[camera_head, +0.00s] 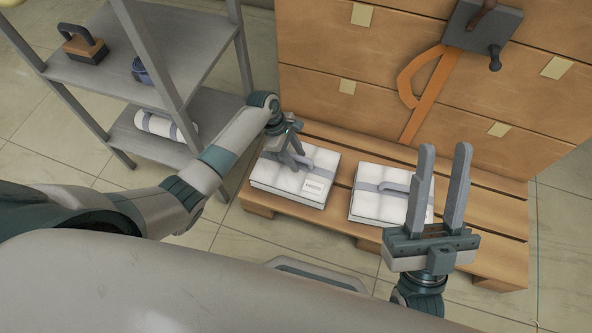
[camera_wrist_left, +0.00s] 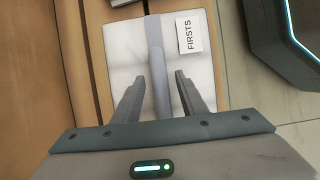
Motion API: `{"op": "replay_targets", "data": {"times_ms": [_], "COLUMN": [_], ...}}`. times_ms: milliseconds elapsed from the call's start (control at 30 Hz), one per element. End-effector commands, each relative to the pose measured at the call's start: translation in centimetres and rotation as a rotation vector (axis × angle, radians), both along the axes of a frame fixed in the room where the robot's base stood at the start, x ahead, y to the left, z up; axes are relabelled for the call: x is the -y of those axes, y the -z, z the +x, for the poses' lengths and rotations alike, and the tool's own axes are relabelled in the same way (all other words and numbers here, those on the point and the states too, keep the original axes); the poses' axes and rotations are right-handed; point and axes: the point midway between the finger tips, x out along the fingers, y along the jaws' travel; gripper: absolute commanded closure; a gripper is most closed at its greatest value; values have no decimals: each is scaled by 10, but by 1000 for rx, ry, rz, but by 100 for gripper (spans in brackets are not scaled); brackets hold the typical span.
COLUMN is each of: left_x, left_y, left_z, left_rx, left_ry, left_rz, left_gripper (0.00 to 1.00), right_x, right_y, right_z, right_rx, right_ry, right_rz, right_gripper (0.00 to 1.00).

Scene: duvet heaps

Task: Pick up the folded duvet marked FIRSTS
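The folded duvet marked FIRSTS (camera_head: 318,165) is a white square bundle with a grey strap and handle, lying flat on a wooden pallet (camera_head: 498,222). Its white label reads FIRSTS in the left wrist view (camera_wrist_left: 190,34). My left gripper (camera_head: 299,160) is right over this duvet. In the left wrist view its fingers (camera_wrist_left: 160,80) stand apart on either side of the grey handle (camera_wrist_left: 160,95), with gaps showing. A second strapped white duvet (camera_head: 378,205) lies to the right; I see no label on it. My right gripper (camera_head: 444,155) is open and empty, raised in front of it.
A large wooden crate (camera_head: 345,55) with an orange strap stands right behind the pallet. A grey metal shelf (camera_head: 185,75) at left holds a brush-like block (camera_head: 85,48), a blue mug-like thing (camera_head: 140,70) and a white roll (camera_head: 160,125). The tiled floor (camera_head: 230,230) in front shows clear.

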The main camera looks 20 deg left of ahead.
Motion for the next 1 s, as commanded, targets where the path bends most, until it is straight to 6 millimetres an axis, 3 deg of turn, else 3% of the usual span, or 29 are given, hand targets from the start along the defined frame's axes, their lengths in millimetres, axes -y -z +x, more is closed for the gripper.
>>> {"op": "replay_targets", "data": {"times_ms": [367,533,567,1000], "left_x": [0,0,0,0], "left_y": [-1,-1,-1,-1], "left_z": [0,0,0,0], "left_rx": [0,0,0,0], "left_ry": [0,0,0,0], "left_rz": [0,0,0,0], "left_gripper": [61,97,100,100], "right_x": [0,0,0,0], "right_y": [0,0,0,0], "right_z": [0,0,0,0], "right_rx": [-2,-2,-2,-4], "right_ry": [0,0,0,-1], "right_rz": [1,1,1,-1], "right_gripper": [69,69,69,69]}}
